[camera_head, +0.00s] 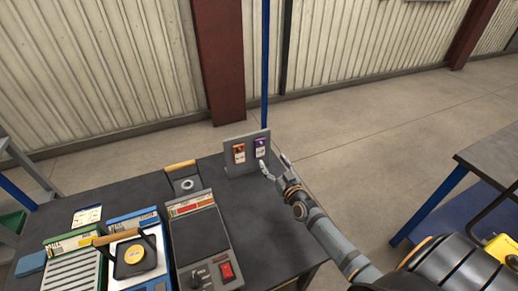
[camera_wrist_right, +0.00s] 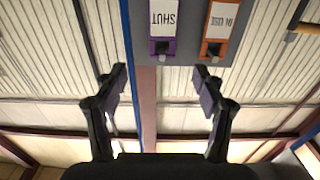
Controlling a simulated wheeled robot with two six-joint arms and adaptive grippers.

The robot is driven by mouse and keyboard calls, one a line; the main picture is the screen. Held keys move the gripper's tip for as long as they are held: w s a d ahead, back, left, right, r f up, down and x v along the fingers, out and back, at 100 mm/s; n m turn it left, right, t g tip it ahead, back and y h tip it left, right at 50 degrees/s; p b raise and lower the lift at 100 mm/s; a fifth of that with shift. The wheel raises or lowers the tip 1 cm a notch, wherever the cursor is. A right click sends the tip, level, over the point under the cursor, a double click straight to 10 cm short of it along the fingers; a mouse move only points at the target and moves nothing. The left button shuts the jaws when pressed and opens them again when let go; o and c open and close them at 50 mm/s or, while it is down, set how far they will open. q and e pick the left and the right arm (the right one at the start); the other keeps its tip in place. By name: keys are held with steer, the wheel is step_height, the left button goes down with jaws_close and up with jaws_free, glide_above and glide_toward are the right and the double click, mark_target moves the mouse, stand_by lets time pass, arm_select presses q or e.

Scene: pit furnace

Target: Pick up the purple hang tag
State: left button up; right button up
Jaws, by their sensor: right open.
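The purple hang tag (camera_head: 261,147) hangs on the right part of a grey upright board (camera_head: 233,165) at the far right corner of the table. My right gripper (camera_head: 274,165) is open and empty, just in front of and to the right of the board. In the wrist view the purple tag lies above the gap between its fingers (camera_wrist_right: 160,82), apart from them. My left gripper does not show.
The dark table (camera_head: 255,220) carries a grey box with a red switch (camera_head: 226,270), a blue-edged unit with a wooden-handled black item (camera_head: 136,259), and a wooden-handled plate (camera_head: 184,184). Another table (camera_head: 490,155) stands right. The tabletop right of the grey box is mostly clear.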

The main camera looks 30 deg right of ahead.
mark_target(260, 148)
steer(key=w+b, duration=0.3)
steer(key=w, duration=0.6)
steer(key=shift+w, duration=0.25)
steer(key=shift+s+r, duration=0.1)
steer(key=shift+r, duration=0.05)
steer(key=shift+c, duration=0.4)
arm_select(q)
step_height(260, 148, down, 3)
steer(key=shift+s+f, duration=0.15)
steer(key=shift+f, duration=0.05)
arm_select(e)
steer(key=c, duration=1)
